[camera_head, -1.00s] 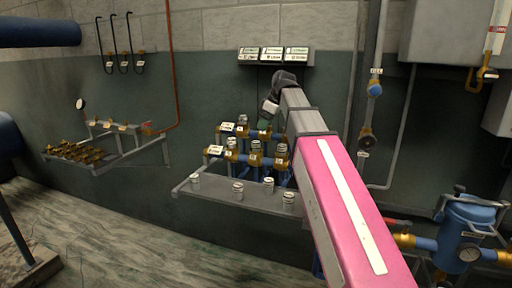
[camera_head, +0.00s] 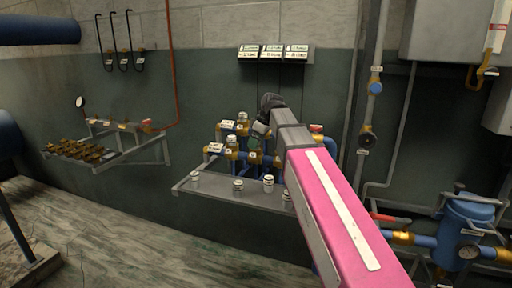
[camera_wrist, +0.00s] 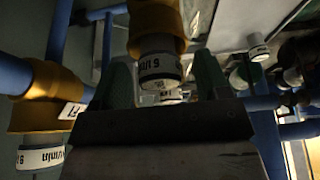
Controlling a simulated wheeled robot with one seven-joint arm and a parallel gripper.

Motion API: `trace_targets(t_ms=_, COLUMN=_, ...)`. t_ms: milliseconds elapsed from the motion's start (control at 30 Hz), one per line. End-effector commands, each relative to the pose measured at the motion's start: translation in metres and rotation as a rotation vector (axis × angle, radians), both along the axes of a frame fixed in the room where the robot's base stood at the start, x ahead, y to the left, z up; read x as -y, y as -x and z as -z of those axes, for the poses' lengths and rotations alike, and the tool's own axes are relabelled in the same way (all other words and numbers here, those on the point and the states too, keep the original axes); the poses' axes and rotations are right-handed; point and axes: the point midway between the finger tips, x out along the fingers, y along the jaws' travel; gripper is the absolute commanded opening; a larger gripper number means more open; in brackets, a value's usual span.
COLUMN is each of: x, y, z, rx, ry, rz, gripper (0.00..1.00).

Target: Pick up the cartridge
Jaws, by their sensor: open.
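Several small pale cylindrical cartridges with printed bands are in view. Some stand on the shelf's front edge, one of them (camera_head: 238,186) near its middle. Others sit in brass fittings on the blue pipes, such as one at the left (camera_head: 232,141). My gripper (camera_head: 261,130) is over the pipe rack, small and partly hidden by my arm. In the wrist view, its green fingers (camera_wrist: 160,85) are apart. A white-banded cartridge (camera_wrist: 158,68) in a brass fitting (camera_wrist: 155,25) appears between them, with no visible grip. The task does not say which cartridge is meant.
The grey shelf (camera_head: 215,189) carries the pipe rack. Three label plates (camera_head: 273,53) are on the wall above. Another brass fitting (camera_wrist: 40,95) and blue pipes crowd the wrist view's left side. A blue vessel (camera_head: 466,228) stands at the right.

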Motion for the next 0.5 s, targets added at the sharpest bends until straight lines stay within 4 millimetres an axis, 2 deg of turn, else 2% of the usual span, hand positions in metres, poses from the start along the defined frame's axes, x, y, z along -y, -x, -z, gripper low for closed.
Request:
trace_targets(t_ms=167, x=0.0, y=-0.0001, z=-0.0001, rx=0.0, ry=0.0, rz=0.0, gripper=0.69)
trace_targets(t_ms=333, x=0.0, y=0.0, z=-0.0002, rx=0.0, ry=0.0, rz=0.0, gripper=0.14)
trace_targets(t_ms=500, x=0.0, y=-0.0001, z=-0.0004, rx=0.0, ry=0.0, rz=0.0, gripper=0.13)
